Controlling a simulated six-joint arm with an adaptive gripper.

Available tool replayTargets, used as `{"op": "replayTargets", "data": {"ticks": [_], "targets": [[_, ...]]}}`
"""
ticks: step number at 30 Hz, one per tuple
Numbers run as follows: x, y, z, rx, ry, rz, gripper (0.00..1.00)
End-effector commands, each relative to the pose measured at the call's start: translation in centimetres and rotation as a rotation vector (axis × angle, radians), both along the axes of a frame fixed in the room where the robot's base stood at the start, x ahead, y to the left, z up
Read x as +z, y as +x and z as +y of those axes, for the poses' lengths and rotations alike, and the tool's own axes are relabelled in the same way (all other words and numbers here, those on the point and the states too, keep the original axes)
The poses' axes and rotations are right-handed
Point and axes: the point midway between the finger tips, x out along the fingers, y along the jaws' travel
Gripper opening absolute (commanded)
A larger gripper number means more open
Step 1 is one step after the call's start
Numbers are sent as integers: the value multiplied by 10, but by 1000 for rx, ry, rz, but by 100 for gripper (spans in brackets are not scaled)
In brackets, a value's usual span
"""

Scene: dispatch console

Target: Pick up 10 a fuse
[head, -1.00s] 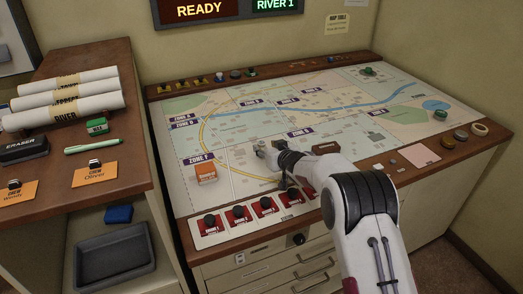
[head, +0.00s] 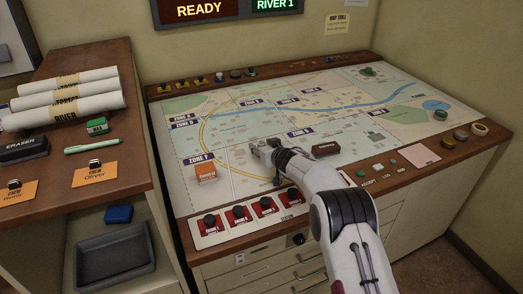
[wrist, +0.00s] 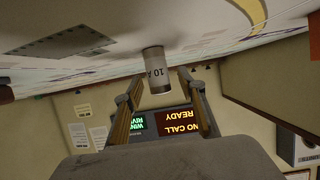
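A fuse (wrist: 157,72), a pale cylinder with a grey end and the marking "10 A", shows in the wrist view, which is upside down. It appears to stand upright on the map surface. My gripper (wrist: 158,90) is open, one finger on each side of the fuse, with a visible gap on both sides. In the head view my gripper (head: 267,150) is low over the map, near zone F's right side. I cannot make out the fuse there.
The map table (head: 410,178) carries an orange block (head: 206,172) left of my gripper and a dark brown block (head: 326,149) to its right. Red switches (head: 238,212) line the front edge. The map beyond my gripper is mostly clear.

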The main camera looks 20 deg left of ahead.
Motion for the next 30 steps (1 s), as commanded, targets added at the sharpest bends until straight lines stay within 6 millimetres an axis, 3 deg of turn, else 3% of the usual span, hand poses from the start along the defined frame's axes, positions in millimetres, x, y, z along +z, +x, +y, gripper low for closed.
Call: {"op": "replayTargets", "data": {"ticks": [20, 25, 30], "targets": [[-1, 3, 2, -1, 0, -1, 40], [-1, 3, 2, -1, 0, -1, 1], [0, 3, 2, -1, 0, -2, 0]]}}
